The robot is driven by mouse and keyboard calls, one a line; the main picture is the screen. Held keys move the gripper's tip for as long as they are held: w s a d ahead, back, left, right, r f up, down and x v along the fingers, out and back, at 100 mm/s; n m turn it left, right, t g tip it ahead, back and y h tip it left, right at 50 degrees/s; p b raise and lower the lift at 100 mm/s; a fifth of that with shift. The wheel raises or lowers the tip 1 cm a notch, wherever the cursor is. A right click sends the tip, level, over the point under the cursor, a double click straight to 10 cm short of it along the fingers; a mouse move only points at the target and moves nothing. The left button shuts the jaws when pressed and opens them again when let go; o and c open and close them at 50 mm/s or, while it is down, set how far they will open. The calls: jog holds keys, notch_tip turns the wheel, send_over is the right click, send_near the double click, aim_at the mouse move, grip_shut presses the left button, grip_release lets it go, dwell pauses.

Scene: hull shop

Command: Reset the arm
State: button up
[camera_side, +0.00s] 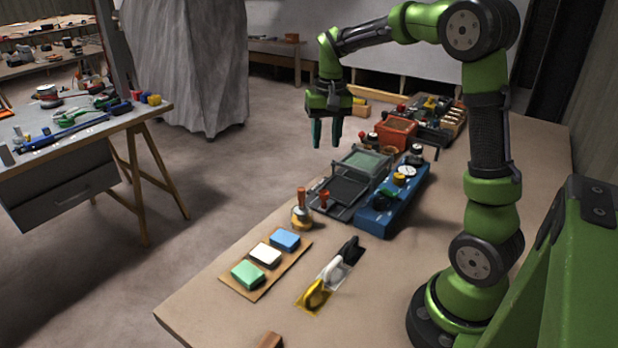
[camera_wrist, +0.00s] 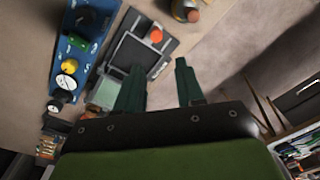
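My green arm stands at the right of the bench in the side view, bent over at the top. My gripper (camera_side: 328,132) hangs from it, pointing down, above the far left edge of the bench. Its two dark green fingers are apart with nothing between them. In the wrist view my gripper (camera_wrist: 158,82) also shows two separated, empty fingers. Below and beside them in that view lie a grey tray-like device (camera_wrist: 138,50) and a blue panel (camera_wrist: 75,42) with knobs.
Another table (camera_side: 80,140) with tools stands left. The bench's front is partly clear.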

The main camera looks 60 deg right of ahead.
jog(key=s+a+r+n+t+y, duration=0.1)
jog(key=s+a+r+n+t, duration=0.1)
jog(key=s+a, duration=0.5)
jog(key=s+a+r+n+t+y, duration=0.1)
jog(key=s+a+r+n+t, duration=0.1)
jog(key=s+a+t, duration=0.2)
jog(key=s+a, duration=0.3)
jog(key=a, duration=0.4)
jog(key=shift+s+n+t, duration=0.2)
jog(key=shift+n+t, duration=0.1)
